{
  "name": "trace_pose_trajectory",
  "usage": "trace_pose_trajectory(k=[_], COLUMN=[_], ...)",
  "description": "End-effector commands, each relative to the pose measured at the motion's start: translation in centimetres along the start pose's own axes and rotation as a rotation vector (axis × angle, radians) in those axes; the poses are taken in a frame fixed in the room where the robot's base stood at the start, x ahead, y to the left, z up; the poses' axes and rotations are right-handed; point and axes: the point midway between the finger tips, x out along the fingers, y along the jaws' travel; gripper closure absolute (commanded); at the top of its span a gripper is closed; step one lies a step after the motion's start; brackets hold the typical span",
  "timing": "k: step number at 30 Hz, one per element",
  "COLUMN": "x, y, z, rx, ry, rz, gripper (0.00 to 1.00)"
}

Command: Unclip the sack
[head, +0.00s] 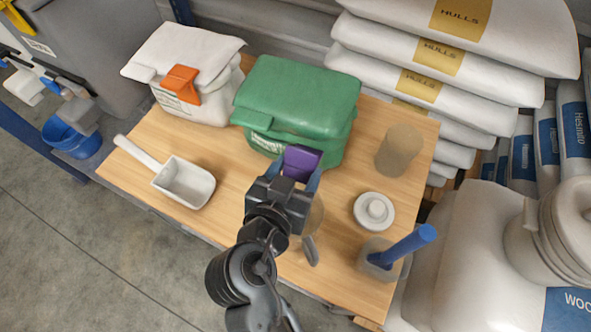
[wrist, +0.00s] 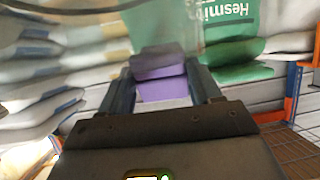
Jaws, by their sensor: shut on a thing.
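A green sack (head: 298,97) with a folded top stands at the back middle of the wooden table. My gripper (head: 297,173) is in front of it, shut on a purple clip (head: 302,160). In the wrist view the purple clip (wrist: 161,80) sits between both fingers, with the green sack (wrist: 232,40) behind and to the right. I cannot tell whether the clip still touches the sack. A white sack (head: 178,58) stands to the left, its folded top held by an orange clip (head: 181,84).
A white scoop (head: 184,181) lies front left on the table (head: 232,215). To the right are a grey cup (head: 399,148), a white lid (head: 374,211) and a jar holding a blue-handled tool (head: 402,246). A clear vessel is partly hidden behind my gripper. Stacked hulls sacks (head: 445,55) rise behind.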

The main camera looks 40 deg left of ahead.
Motion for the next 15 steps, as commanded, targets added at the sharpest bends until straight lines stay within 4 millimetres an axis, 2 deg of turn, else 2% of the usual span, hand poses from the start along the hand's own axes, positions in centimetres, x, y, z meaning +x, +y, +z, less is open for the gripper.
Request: trace_pose_trajectory(k=[9,15], x=[0.30,0.12], y=[0.05,0.03], z=[1.11,0.91], rx=[0.001,0.001], ry=[0.057,0.086], rz=[0.000,0.000], gripper=[0.92,0.92])
